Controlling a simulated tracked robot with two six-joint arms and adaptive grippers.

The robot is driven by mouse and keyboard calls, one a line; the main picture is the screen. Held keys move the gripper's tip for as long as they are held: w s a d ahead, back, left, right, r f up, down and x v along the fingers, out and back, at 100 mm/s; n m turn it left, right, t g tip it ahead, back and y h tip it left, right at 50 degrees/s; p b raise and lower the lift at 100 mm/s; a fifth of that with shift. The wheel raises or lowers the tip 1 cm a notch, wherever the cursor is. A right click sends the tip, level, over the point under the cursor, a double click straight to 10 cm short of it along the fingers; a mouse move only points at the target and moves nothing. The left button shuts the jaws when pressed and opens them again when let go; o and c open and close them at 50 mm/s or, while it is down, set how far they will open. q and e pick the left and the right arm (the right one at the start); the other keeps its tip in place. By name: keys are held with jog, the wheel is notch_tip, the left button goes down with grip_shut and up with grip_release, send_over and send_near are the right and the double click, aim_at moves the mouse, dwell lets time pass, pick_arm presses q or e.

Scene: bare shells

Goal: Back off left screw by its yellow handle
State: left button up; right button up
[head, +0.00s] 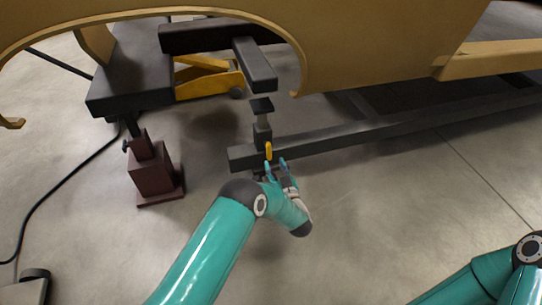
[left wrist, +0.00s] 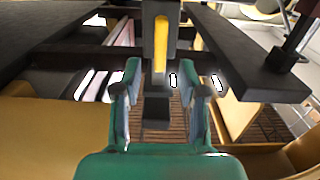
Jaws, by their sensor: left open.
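The yellow handle (head: 268,151) sits on the front of the left screw (head: 262,118), a dark upright post with a flat pad on top, standing at the end of a dark beam. In the left wrist view the yellow handle (left wrist: 160,45) stands upright on its dark block, ahead of and between the finger lines. My left gripper (head: 276,164) is open and just below the handle; its spread fingers (left wrist: 165,80) show empty in the left wrist view. I cannot tell whether a finger touches the handle. My right arm shows at the lower right, but its gripper is out of view.
A tan body shell (head: 390,40) hangs above, with a dark bar (head: 255,65) over the screw. The dark beam (head: 340,135) runs to the right. A dark red stand (head: 155,178) and a yellow jack (head: 208,80) are at the left. The front floor is clear.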

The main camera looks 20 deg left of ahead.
aim_at(271, 153)
pick_arm(q)
jog(key=b+x, duration=0.2)
jog(key=x, duration=0.4)
jog(key=shift+a+f, duration=0.1)
jog(key=shift+f, duration=0.05)
jog(key=shift+w+a, duration=0.35)
jog(key=shift+w, duration=0.25)
jog(key=shift+c, duration=0.4)
grip_shut()
jog(key=shift+d, duration=0.2)
